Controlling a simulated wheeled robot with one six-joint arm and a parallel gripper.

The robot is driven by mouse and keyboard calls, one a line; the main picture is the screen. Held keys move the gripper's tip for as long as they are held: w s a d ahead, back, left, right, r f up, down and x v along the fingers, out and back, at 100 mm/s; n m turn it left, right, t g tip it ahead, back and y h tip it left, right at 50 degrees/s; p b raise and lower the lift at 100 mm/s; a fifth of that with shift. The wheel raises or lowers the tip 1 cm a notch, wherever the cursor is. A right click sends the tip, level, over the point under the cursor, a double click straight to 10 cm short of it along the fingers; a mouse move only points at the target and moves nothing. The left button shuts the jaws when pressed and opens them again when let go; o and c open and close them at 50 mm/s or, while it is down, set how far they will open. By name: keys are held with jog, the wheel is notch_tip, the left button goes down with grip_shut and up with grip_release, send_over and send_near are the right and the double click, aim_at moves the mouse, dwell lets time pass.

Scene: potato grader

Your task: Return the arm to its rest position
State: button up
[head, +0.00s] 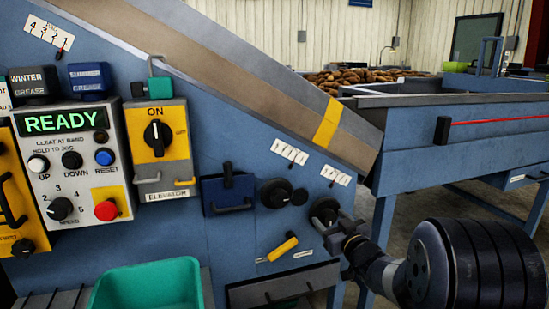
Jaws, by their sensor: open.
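My gripper (337,232) is in the lower right of the head view, at the end of my arm, which comes in from the right edge. Its jaws are open and I see nothing held between them. It is in front of the blue machine panel, at the lower edge of a black round knob (324,209), which it partly overlaps. I cannot tell whether it touches the knob. A second black knob (276,193) is to its left.
A yellow handle (283,247) and a dark ledge (283,287) are on the panel left of my gripper. A teal bin (148,287) stands at the bottom left. The control box (76,165) reads READY. A blue table frame (470,155) is behind my arm, with potatoes (365,77) beyond.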

jog(key=shift+s+f+n, duration=0.1)
jog(key=shift+f+n, duration=0.05)
jog(key=shift+n, duration=0.35)
jog(key=v, duration=0.2)
jog(key=shift+s+d+r+p, duration=0.2)
jog(key=shift+s+r+p, duration=0.1)
jog(key=shift+p, duration=0.1)
jog(key=shift+v, duration=0.8)
jog(key=shift+f, duration=0.15)
